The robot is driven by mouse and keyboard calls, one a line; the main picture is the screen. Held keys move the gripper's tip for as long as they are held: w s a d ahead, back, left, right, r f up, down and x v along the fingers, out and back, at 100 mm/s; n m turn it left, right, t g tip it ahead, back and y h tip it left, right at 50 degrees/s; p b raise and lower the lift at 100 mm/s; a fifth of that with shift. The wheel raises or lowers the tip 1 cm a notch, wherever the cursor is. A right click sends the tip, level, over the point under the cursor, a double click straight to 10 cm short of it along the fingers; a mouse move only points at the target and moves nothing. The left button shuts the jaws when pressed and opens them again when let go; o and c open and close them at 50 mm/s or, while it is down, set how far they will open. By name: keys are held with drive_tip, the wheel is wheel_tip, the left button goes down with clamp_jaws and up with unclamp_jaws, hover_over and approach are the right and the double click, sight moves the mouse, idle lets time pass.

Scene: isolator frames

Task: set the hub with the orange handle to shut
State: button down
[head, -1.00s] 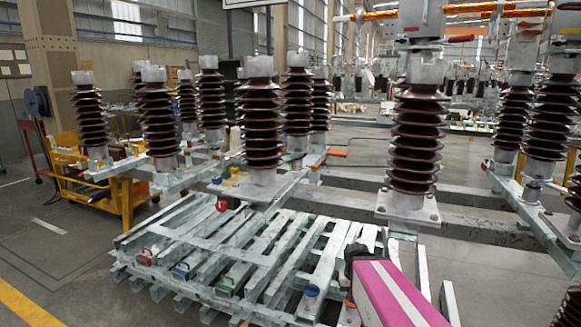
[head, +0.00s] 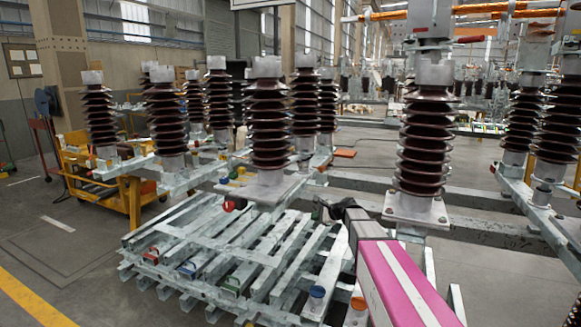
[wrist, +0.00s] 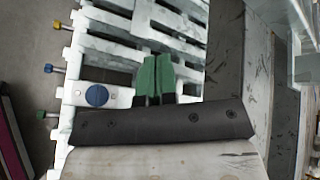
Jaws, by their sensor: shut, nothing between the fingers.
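An orange round cap (head: 358,303) on a pale stub shows at the bottom of the head view, beside my pink arm. It is the orange part I can make out low on the rack; whether it is turned open or shut is too small to tell. No orange handle shows in the wrist view. My gripper (head: 324,206) is dark and small in the head view, above the slatted rack and well beyond the orange cap. In the wrist view my gripper's green fingers (wrist: 157,70) are together and empty, over the pale slats.
A blue cap (head: 317,292) stands left of the orange one. Red (head: 150,255), blue (head: 187,269) and green (head: 230,286) handles line the pale slatted rack (head: 205,245). Tall brown insulators (head: 424,140) rise behind. Grey floor is open at left.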

drive_tip(key=w+a+r+m+t+y, duration=0.2)
drive_tip(key=w+r+m+t+y, duration=0.25)
drive_tip(key=w+r+m, duration=0.9)
drive_tip(key=w+a, duration=0.3)
drive_tip(key=w+a+r+n, duration=0.1)
drive_tip(key=w+a, duration=0.2)
drive_tip(key=w, duration=0.1)
drive_tip(key=w+a+n, duration=0.1)
drive_tip(key=w+a, duration=0.2)
drive_tip(key=w, duration=0.1)
drive_tip(key=shift+a+r+n+t+h, duration=0.2)
drive_tip(key=shift+r+n+t+h, duration=0.05)
drive_tip(key=shift+t, duration=0.1)
drive_tip(key=shift+w+a, duration=0.35)
drive_tip(key=shift+a, duration=0.2)
drive_tip(key=x, duration=0.4)
drive_tip(key=shift+s+a, duration=0.15)
drive_tip(key=shift+a, duration=0.1)
drive_tip(key=shift+s, duration=0.15)
